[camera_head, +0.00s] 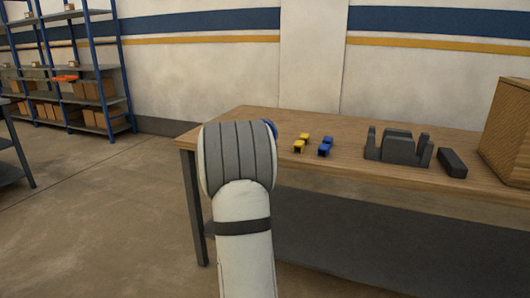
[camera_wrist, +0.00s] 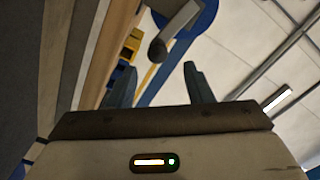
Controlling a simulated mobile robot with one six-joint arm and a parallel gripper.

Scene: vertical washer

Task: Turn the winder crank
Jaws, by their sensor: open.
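The winder shows in the wrist view as a blue round body (camera_wrist: 208,12) at the top edge, partly cut off. A grey crank arm (camera_wrist: 182,20) lies across it and ends in a dark round knob (camera_wrist: 157,50). My gripper (camera_wrist: 158,78) is open and empty, its two fingers apart on either side below the knob. The knob appears just beyond the fingertips and roughly between them; the exact gap is hard to tell. In the head view only a sliver of blue (camera_head: 271,127) shows beside my arm, which hides the rest of the winder and my gripper.
A wooden table (camera_head: 400,182) carries small yellow (camera_head: 300,144) and blue (camera_head: 325,147) pieces, a dark grey notched block (camera_head: 398,150), a dark bar (camera_head: 452,163) and a wooden box (camera_head: 507,130). Blue shelving (camera_head: 97,75) stands far left. The floor left of the table is clear.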

